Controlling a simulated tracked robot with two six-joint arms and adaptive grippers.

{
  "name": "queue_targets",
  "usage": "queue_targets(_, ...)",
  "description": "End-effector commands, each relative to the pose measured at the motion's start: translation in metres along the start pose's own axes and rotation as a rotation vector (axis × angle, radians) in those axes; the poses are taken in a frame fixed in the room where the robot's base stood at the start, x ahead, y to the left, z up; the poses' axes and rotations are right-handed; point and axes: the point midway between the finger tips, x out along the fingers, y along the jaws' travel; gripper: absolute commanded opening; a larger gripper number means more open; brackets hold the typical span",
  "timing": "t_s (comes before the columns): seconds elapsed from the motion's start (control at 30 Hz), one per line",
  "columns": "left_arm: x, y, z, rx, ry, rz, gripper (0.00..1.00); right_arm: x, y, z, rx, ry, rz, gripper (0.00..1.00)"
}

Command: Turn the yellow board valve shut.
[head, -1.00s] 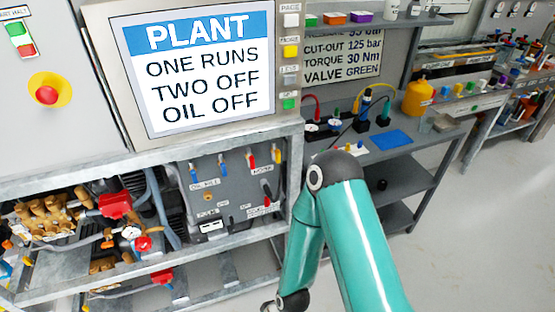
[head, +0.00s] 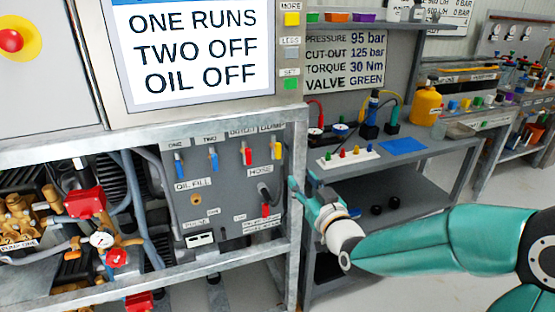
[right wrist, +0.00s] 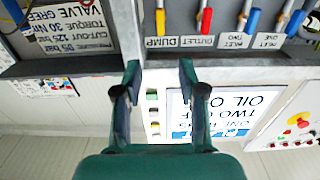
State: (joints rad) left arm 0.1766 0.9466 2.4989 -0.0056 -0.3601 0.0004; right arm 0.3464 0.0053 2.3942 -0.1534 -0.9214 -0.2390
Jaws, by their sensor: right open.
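The yellow board valve (head: 276,150) is the rightmost lever in the top row of the grey valve board (head: 220,210). Its handle hangs about vertical below its label. In the right wrist view, which is upside down, the yellow handle (right wrist: 160,20) stands above a DUMP label, between and beyond my fingertips. My right gripper (head: 302,183) is open and empty, at the board's right edge by the frame post, lower than the yellow handle and apart from it. Its two open fingers (right wrist: 160,72) show in the right wrist view. My left gripper is not in view.
A red lever (head: 246,153) and two blue levers (head: 213,160) hang left of the yellow one. Another red lever (head: 265,210) sits below. A metal frame post (head: 296,165) stands just right of the board. A grey side bench (head: 345,185) is behind my right arm.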

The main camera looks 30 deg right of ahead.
Motion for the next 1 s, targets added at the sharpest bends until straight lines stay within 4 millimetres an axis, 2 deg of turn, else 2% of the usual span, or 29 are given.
queue_targets(0.17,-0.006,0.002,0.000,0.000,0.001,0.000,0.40,0.029,-0.001,-0.001,0.002,-0.004,-0.002,0.41)
queue_targets(0.6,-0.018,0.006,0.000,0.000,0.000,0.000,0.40,0.123,-0.002,0.001,0.002,-0.005,-0.002,0.41)
queue_targets(0.8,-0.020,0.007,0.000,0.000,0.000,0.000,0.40,0.148,-0.002,0.001,0.002,-0.005,-0.003,0.41)
queue_targets(1.0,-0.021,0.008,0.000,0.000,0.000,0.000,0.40,0.157,-0.002,0.001,0.002,-0.004,-0.003,0.41)
